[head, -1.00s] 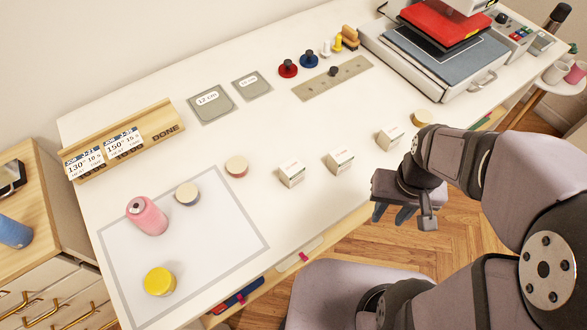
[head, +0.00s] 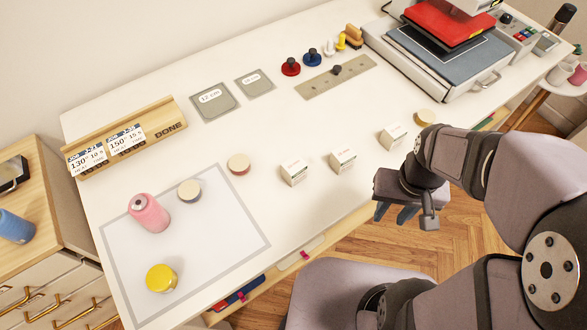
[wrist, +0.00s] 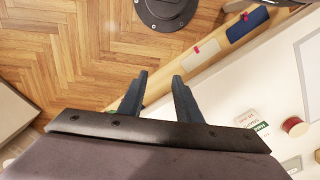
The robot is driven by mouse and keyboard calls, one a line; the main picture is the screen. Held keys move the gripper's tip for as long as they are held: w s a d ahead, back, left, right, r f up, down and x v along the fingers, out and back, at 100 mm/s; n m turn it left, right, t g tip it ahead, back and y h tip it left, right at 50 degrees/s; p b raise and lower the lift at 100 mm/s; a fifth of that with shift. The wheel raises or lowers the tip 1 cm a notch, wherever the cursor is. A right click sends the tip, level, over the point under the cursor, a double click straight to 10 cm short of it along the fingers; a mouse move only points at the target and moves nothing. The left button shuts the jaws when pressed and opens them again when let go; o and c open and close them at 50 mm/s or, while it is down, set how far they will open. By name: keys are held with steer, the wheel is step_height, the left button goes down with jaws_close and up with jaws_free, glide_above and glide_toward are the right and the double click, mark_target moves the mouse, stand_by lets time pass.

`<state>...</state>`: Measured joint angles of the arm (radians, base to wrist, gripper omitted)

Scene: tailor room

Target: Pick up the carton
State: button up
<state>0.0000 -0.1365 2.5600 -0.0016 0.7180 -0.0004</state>
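Several small white cartons stand in a loose row on the white table in the head view: a left one (head: 294,172), a middle one (head: 343,160) and a right one (head: 392,136). The pictures do not tell which one the task means. A carton with a green label (wrist: 252,122) shows in the wrist view, right of the fingers. My gripper (head: 396,213) hangs beyond the table's front edge, over the wooden floor, apart from the cartons. In the wrist view my gripper (wrist: 160,78) has its two fingers apart with nothing between them.
A pink spool (head: 149,213), a yellow-topped jar (head: 161,279) and round pieces, such as a red-edged one (head: 238,164), lie to the left. A heat press (head: 440,60) stands at the back right. The table behind the cartons is mostly clear.

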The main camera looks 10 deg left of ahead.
steer(key=o, duration=0.6)
steer(key=shift+r, duration=0.1)
